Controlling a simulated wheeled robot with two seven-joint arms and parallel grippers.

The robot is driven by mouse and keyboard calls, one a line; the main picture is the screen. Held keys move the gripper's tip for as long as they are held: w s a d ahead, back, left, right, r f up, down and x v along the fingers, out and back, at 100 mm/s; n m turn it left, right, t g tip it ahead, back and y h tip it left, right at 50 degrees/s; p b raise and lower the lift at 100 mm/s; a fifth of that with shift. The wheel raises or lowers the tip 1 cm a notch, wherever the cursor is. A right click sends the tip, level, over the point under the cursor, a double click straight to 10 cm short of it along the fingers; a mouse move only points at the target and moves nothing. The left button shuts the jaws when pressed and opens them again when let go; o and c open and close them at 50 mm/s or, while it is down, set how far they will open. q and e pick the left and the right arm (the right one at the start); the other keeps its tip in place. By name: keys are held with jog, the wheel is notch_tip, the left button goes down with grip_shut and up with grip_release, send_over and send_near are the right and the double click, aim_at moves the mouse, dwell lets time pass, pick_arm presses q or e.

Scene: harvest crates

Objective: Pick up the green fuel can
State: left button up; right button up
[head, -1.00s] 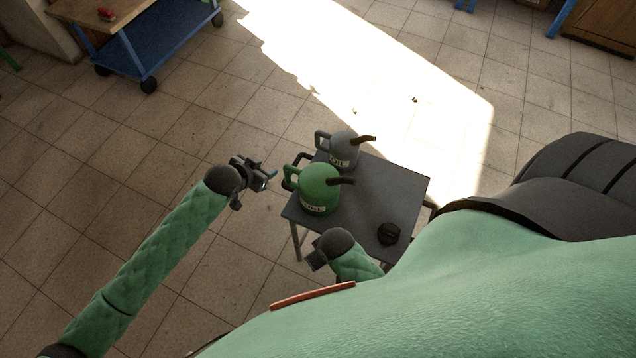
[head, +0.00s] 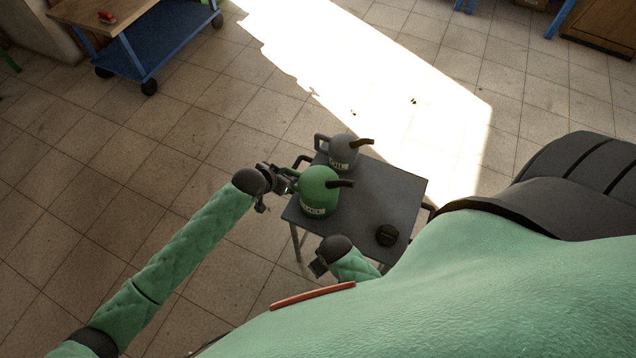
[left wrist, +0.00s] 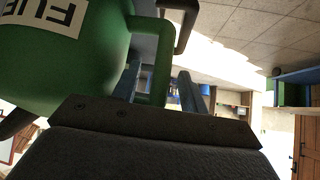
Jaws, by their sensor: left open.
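The green fuel can (head: 319,186) stands upright on a small grey table, its dark spout pointing right. It also shows close up at the left of the left wrist view (left wrist: 85,75), with part of a white "FUE" label. My left gripper (head: 288,181) is open at the can's handle, on its left side. In the left wrist view its fingers (left wrist: 160,74) stand on either side of the green handle, not shut on it. My right gripper (head: 318,266) is low in front of the table; its jaws are too small to read.
A grey oil can (head: 343,152) stands just behind the green can on the grey table (head: 375,195). A small black object (head: 387,235) lies near the table's front right. A blue cart (head: 165,45) with a wooden top is at the back left. The floor left of the table is clear.

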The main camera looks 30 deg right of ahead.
pick_arm(q)
jog(key=shift+w+d+f, duration=0.1)
jog(key=shift+d+f, duration=0.05)
grip_shut()
pick_arm(e)
jog(key=shift+f, duration=0.25)
